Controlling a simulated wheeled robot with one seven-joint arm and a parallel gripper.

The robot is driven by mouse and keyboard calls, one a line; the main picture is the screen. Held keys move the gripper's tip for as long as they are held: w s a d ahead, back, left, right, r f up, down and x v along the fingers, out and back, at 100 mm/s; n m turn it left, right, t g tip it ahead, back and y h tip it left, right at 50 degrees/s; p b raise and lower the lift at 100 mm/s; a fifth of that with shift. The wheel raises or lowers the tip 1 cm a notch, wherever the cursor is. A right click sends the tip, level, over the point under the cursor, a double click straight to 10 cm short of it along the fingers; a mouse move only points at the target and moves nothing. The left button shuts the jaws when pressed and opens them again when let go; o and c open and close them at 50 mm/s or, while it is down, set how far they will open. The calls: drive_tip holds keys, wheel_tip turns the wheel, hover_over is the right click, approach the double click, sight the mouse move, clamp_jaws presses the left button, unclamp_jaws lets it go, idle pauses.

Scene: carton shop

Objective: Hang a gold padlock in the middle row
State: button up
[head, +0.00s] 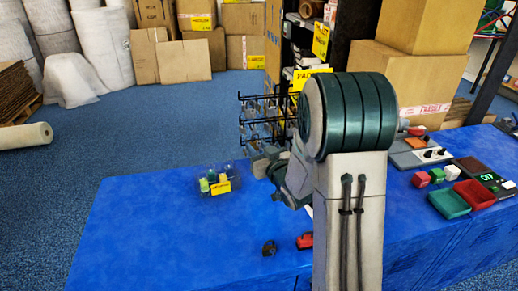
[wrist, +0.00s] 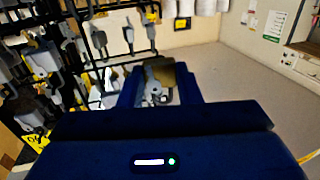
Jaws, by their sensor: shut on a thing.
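In the wrist view, my gripper (wrist: 160,98) is shut on a gold padlock (wrist: 180,74), whose brownish-gold body shows between the dark blue fingers with a grey part beside it. In the head view, my gripper (head: 262,166) is low at the front of the black wire rack (head: 242,124), partly hidden by my arm; the padlock cannot be made out there. The rack has rows of hooks with several grey things hanging on them. In the wrist view, the rack (wrist: 72,42) fills the left and top, and the held padlock is in front of it.
A clear bin (head: 203,189) with a yellow label stands on the blue table (head: 150,225), left of the rack. A small dark object (head: 269,248) and a red one (head: 305,241) lie near the front. Red and green trays (head: 449,204) are at right. The table's left is clear.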

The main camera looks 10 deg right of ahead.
drive_tip(key=w+f, duration=0.1)
drive_tip(key=w, duration=0.6)
idle(0.6)
drive_tip(key=shift+w, duration=0.15)
idle(0.6)
drive_tip(key=o, duration=1)
drive_tip(key=shift+f, duration=0.1)
